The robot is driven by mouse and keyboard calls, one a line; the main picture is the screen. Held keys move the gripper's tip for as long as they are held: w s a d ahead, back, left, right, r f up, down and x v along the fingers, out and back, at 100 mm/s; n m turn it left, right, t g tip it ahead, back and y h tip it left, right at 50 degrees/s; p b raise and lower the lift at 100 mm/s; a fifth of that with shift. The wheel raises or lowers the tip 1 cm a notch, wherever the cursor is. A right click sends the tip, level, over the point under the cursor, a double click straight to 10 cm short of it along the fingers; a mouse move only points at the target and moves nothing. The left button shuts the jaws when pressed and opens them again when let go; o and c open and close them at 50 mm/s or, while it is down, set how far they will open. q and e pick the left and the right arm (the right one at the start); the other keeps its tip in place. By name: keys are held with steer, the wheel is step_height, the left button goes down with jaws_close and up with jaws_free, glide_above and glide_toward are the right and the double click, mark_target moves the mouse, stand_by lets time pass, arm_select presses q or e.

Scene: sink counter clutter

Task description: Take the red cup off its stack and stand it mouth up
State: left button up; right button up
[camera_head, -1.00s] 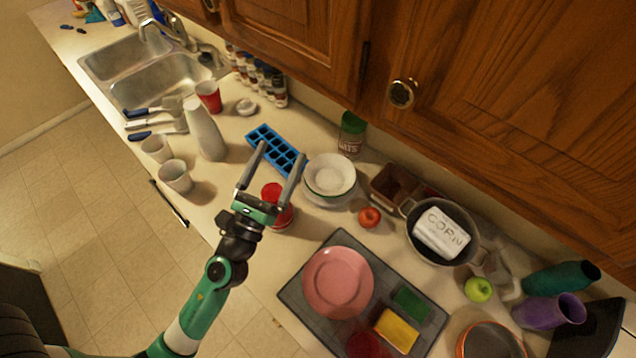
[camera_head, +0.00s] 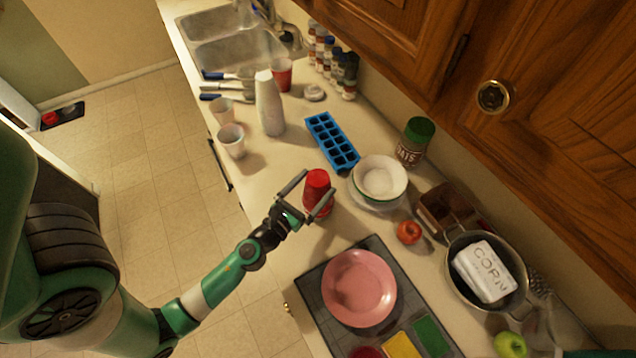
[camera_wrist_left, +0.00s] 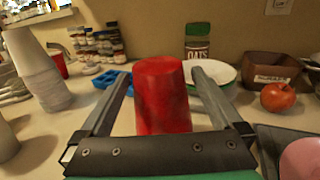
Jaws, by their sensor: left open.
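The red cup (camera_head: 317,180) stands mouth down on the counter side nearest me, its closed base up. It also shows in the left wrist view (camera_wrist_left: 162,95). Its lower part is partly hidden by my gripper, and I cannot make out where one cup of its stack ends and another begins. My left gripper (camera_head: 318,183) is open, with one finger on each side of the red cup; in the left wrist view the fingers (camera_wrist_left: 161,76) flank it with small gaps. My right gripper is not in view.
A white cup stack (camera_head: 270,105), two white cups (camera_head: 231,140) and another red cup (camera_head: 282,75) stand toward the sink.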

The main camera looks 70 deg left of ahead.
mark_target(325, 171)
arm_select(q)
steer(key=p+x, duration=0.1)
steer(key=x, duration=0.4)
steer(key=shift+a+r, duration=0.15)
steer(key=c, duration=1.2)
